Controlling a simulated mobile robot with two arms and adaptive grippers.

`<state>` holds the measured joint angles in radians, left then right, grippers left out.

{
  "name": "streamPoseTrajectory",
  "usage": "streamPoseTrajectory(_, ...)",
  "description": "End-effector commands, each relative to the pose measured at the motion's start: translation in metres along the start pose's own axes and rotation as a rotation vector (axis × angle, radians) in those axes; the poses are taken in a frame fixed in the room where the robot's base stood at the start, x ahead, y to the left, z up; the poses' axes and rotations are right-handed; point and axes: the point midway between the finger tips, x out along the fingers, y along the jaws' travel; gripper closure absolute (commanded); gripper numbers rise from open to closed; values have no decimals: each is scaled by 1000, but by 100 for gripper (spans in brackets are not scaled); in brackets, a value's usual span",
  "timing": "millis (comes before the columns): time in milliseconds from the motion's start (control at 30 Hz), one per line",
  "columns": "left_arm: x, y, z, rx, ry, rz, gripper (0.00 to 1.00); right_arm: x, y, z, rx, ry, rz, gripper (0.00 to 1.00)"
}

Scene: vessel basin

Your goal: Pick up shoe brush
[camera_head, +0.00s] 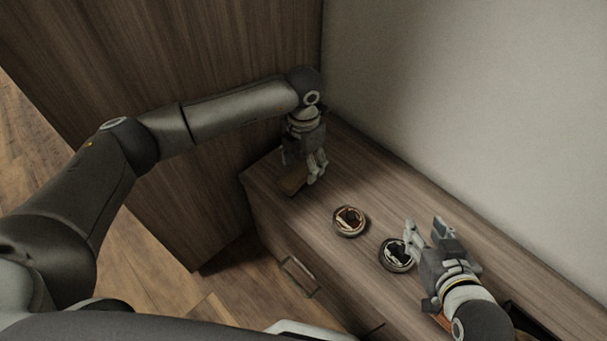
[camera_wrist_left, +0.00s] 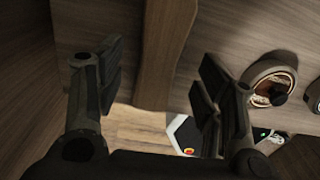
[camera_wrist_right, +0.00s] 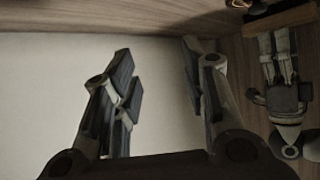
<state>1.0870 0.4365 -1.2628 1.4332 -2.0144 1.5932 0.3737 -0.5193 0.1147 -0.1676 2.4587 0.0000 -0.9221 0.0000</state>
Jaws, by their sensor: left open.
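The shoe brush, a brown wooden block (camera_head: 292,181), lies on the cabinet top near its left end, partly hidden by my left gripper (camera_head: 314,168). In the left wrist view a long wooden bar (camera_wrist_left: 166,45), which looks like the brush, runs between the two spread fingers with a gap on both sides. The right wrist view shows the brown block (camera_wrist_right: 285,20) at the top right, by my left gripper's fingers. My left gripper is open and points down at the brush. My right gripper (camera_head: 427,231) is open and empty, over the right part of the cabinet top.
Two round dishes with small items, one brownish (camera_head: 351,221) and one dark (camera_head: 397,254), stand on the cabinet top (camera_head: 405,205) between and beside my grippers. A tall wooden panel (camera_head: 215,60) rises at the left and a pale wall (camera_head: 470,90) behind. A handle (camera_head: 299,277) sticks out in front.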

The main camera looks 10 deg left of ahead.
Motion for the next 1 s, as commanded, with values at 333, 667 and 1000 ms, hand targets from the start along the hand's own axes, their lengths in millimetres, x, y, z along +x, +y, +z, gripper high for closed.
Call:
streamPoseTrajectory(333, 37, 2, 1, -1, 2, -1, 38, 3, -7, -52, -1, 270, -16, 60)
streamPoseTrajectory(667, 43, 2, 2, 0, 0, -1, 38, 0, -9, -64, 0, 327, -19, 60)
streamPoseTrajectory(1000, 43, 2, 2, 0, 0, -1, 71, 1, -8, -64, 0, 326, -19, 60)
